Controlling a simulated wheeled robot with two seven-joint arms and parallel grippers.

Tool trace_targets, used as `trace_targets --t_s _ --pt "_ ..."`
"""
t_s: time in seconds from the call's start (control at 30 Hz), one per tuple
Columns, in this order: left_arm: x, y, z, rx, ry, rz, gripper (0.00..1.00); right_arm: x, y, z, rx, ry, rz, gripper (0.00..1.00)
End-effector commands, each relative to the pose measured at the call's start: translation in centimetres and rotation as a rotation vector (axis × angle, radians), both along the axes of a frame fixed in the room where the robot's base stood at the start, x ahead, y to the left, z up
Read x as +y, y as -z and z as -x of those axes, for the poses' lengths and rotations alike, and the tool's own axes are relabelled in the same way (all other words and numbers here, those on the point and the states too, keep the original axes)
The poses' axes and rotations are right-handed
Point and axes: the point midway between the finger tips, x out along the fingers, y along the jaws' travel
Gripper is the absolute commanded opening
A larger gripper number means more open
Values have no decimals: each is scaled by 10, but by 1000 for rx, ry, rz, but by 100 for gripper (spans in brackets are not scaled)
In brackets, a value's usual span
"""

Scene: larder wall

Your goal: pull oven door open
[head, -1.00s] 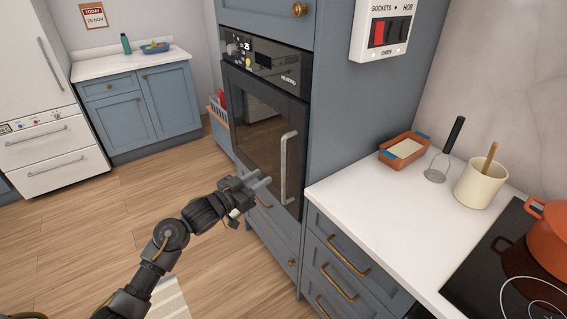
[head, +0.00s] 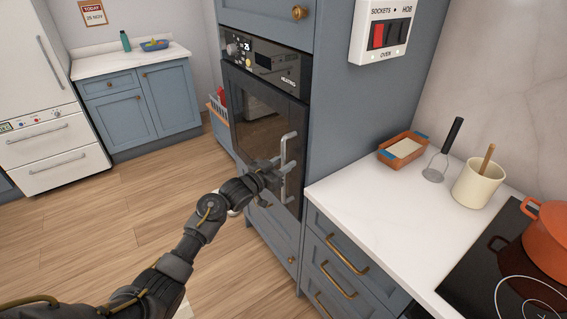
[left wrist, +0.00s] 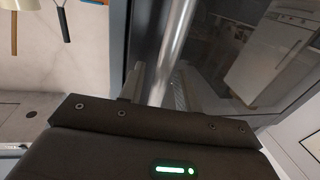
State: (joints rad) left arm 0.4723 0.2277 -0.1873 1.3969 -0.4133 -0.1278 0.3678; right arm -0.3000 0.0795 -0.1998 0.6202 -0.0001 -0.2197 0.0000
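The oven door (head: 258,125) is a dark glass panel in the tall blue cabinet and looks shut. Its silver bar handle (head: 290,148) stands upright near the door's right edge. My left gripper (head: 282,170) is at the lower half of the handle. In the left wrist view, the handle (left wrist: 177,45) runs between the two fingers of my left gripper (left wrist: 160,85), with small gaps seeming to show beside it. The fingers look open around the bar; any contact is hard to tell. My right gripper is not in view.
The white counter (head: 390,205) with drawers is right of the oven. It bears a terracotta dish (head: 403,150), a cream crock (head: 478,184) and an orange pot (head: 548,245) on the hob. Wooden floor (head: 130,215) lies free left of the oven.

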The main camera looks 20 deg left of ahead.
Motion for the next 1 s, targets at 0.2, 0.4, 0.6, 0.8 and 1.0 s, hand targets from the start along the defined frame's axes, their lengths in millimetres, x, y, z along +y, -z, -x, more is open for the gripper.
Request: trace_targets --t_s 0.2,0.4,0.6,0.8,1.0 --pt "0 0 0 0 0 0 28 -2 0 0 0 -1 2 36" --pt "0 0 0 0 0 0 2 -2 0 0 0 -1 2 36" --pt "0 0 0 0 0 0 0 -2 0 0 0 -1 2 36" --pt "3 0 4 0 12 0 0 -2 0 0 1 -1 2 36" --pt "19 1 24 0 86 -6 0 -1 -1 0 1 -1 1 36"
